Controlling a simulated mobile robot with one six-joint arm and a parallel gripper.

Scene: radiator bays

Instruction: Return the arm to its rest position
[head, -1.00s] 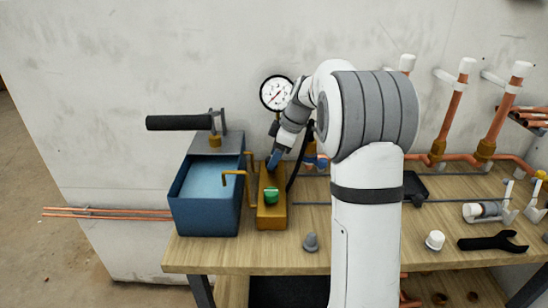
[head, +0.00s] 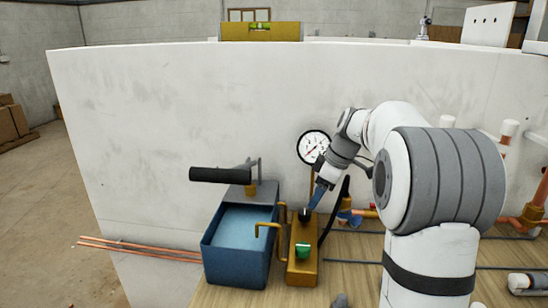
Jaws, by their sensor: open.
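My white and grey arm rises at the right of the head view and bends over to the left. My gripper (head: 317,198), with blue fingers, points down beside the pressure gauge (head: 313,147). Its tips are close to a black knob (head: 305,214) at the far end of the brass block (head: 302,268); I cannot tell whether they touch it. The gripper is open, and I see nothing held in it. A green knob (head: 303,250) sits on the nearer part of the block.
A blue water tank (head: 235,264) with a black-handled pump lever (head: 220,175) stands left of the block. Copper pipes (head: 140,249) stick out at left. A pale wall (head: 200,110) rises behind, with a yellow level (head: 260,31) on top. A black hose (head: 333,213) runs beside the gripper.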

